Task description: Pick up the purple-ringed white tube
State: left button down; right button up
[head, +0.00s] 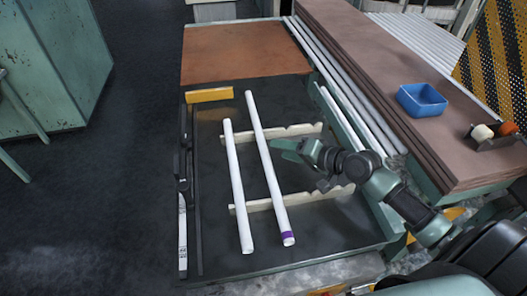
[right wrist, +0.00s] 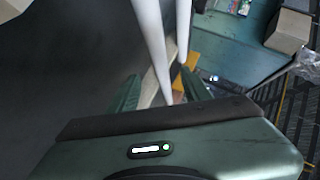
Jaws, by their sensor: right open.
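The purple-ringed white tube (head: 268,165) lies across two notched pale rails in the head view, its purple band near the front end. A plain white tube (head: 236,180) lies to its left, roughly parallel. My right gripper (head: 280,150) is open just to the right of the ringed tube's middle, apparently empty. In the right wrist view two white tubes show beyond the fingers, the nearer one (right wrist: 150,45) overlapping the space between the fingertips (right wrist: 160,78). No purple shows there, so I cannot tell which tube is which. My left gripper is not in view.
The notched rails (head: 300,198) stand on a dark tabletop (head: 330,230). A yellow block (head: 209,95) lies at the back left, below an orange-brown board (head: 240,55). A raised brown bench at the right holds a blue bin (head: 422,100).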

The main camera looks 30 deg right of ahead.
aim_at(263, 149)
jog(key=p+x, duration=0.1)
jog(key=x, duration=0.4)
jog(key=shift+w+a+p, duration=0.1)
jog(key=shift+w+p, duration=0.25)
jog(key=shift+p, duration=0.05)
jog(key=shift+w+a+f, duration=0.2)
jog(key=shift+w+f, duration=0.1)
jog(key=shift+w, duration=0.1)
grip_shut()
